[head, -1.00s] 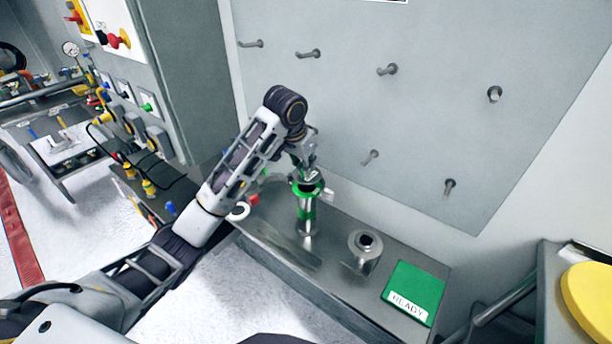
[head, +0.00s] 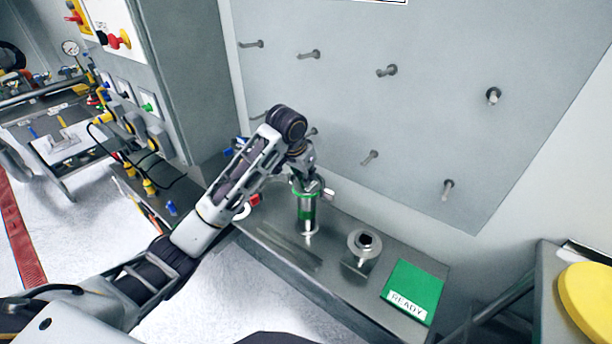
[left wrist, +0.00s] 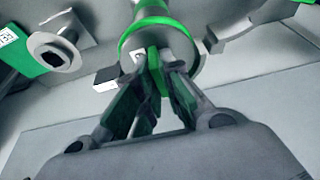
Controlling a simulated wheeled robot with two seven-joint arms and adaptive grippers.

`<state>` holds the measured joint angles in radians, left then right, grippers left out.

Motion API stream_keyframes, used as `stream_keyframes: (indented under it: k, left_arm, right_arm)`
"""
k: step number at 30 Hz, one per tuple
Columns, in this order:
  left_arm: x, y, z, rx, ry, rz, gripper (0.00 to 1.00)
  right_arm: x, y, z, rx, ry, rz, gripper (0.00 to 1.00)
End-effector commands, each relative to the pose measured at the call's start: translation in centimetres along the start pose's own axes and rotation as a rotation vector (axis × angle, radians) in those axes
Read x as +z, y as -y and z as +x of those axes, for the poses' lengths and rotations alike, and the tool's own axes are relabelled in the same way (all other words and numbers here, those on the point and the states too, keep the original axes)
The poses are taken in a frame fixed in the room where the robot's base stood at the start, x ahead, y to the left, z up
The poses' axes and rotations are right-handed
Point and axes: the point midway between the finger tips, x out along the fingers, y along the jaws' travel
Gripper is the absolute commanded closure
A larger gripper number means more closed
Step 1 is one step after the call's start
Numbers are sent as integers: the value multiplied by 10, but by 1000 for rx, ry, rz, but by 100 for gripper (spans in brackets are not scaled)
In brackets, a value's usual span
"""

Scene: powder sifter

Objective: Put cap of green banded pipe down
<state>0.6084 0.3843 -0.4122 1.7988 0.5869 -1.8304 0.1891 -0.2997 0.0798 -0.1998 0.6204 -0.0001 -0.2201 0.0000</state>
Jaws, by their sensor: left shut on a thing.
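The green banded pipe (head: 307,214) stands upright on the grey bench, a shiny metal cylinder with green bands. My left gripper (head: 305,180) is right at its top end, pointing down, with its fingers shut. In the left wrist view, the fingertips (left wrist: 157,62) close on a small green and metal part at the pipe's flanged end (left wrist: 185,50), which I take to be the cap. The fingers hide most of it, so I cannot tell whether it is seated. My right gripper is not in view.
A short metal flanged piece (head: 364,244) stands to the right on the bench (head: 335,276), near a green READY plate (head: 413,289). A grey wall panel with pegs (head: 387,70) rises behind. A white ring (head: 240,211) and a red part (head: 255,199) lie left of the pipe.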

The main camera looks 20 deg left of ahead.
Motion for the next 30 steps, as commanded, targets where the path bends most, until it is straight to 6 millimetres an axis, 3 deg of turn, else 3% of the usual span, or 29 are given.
stream_keyframes:
  k: [11, 12, 16, 30]
  left_arm:
    - [1, 0, 3, 0, 0, 0, 100]
    - [1, 0, 2, 0, 0, 0, 86]
    - [1, 0, 2, 0, 0, 0, 70]
    - [0, 0, -2, 0, -1, 0, 70]
  right_arm:
    - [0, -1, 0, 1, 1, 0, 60]
    - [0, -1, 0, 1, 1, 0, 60]
    - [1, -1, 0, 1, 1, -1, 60]
    - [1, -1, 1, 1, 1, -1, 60]
